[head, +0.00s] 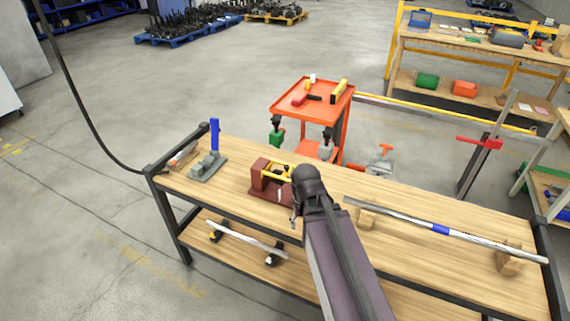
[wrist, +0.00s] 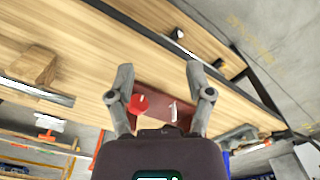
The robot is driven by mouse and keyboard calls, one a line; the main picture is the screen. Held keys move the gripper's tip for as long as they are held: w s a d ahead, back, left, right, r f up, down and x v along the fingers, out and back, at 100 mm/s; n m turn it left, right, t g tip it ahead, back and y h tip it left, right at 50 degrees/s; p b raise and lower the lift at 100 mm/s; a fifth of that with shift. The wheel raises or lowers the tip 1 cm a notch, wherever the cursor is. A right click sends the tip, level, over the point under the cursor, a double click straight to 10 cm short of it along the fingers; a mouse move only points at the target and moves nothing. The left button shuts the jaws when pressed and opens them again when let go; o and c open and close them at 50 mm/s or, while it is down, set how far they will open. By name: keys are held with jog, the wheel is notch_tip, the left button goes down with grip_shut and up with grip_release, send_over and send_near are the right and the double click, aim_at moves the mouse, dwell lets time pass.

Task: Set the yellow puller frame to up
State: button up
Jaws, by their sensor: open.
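The yellow puller frame (head: 277,170) lies low, close to level, across a dark red stand (head: 262,182) on the wooden bench in the head view. Part of the stand is hidden behind my arm. My gripper (head: 295,218) is mostly hidden by my wrist, just right of the stand. In the wrist view my gripper (wrist: 159,72) is open, with nothing between its fingertips. The dark red stand (wrist: 155,107) shows beyond the fingers, with a round red knob (wrist: 138,104) and a white mark. The yellow frame cannot be made out there.
A long metal bar (head: 400,217) on wooden blocks lies to the right. An orange cart (head: 290,106) stands behind.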

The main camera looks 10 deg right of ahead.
notch_tip(320, 180, up, 14)
jog(key=n+p, duration=0.2)
jog(key=p, duration=1.1)
send_over(286, 166)
jog(key=shift+w+d+f, duration=0.1)
jog(key=shift+d+f, duration=0.05)
jog(key=shift+f, duration=0.25)
notch_tip(286, 166, down, 13)
jog(key=b, duration=1.3)
jog(key=shift+f+b, duration=0.15)
jog(key=shift+b, duration=0.15)
grip_shut()
